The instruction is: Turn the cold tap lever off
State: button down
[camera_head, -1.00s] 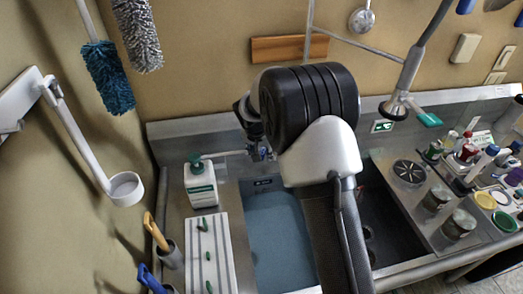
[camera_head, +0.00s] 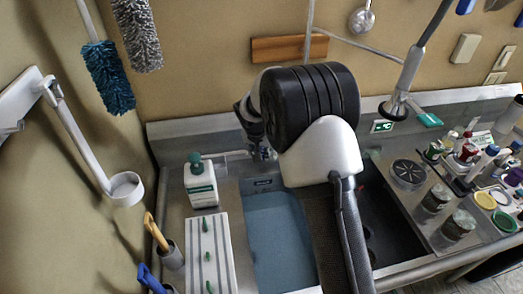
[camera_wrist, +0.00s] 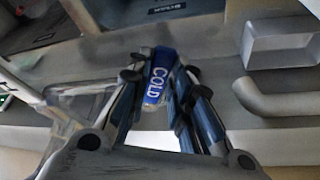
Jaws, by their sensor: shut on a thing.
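The blue cold tap lever (camera_wrist: 158,82), marked COLD in white, stands between my fingers in the wrist view. My gripper (camera_wrist: 160,74) is shut on it, with one finger on each side. In the head view, my gripper (camera_head: 262,152) is small and partly hidden by my arm at the sink's back wall. The lever cannot be made out there. A metal spout (camera_head: 234,154) shows just left of my gripper, above the basin with blue water (camera_head: 275,235).
A white soap bottle (camera_head: 200,185) with a green pump and a striped board (camera_head: 222,250) stand left of the basin. Jars (camera_head: 459,224) and several small bottles crowd the right counter. A hose sprayer (camera_head: 395,105) hangs at the back right. A metal box shape (camera_wrist: 280,45) shows right of the lever.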

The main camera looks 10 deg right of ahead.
jog(key=shift+s+d+n+p, duration=0.2)
jog(key=shift+d+n+p, duration=0.1)
jog(key=shift+d+n, duration=0.25)
jog(key=shift+a, duration=0.1)
jog(key=c, duration=1.4)
grip_release()
jog(key=shift+c, duration=0.2)
jog(key=v, duration=1.2)
jog(key=shift+d, duration=0.25)
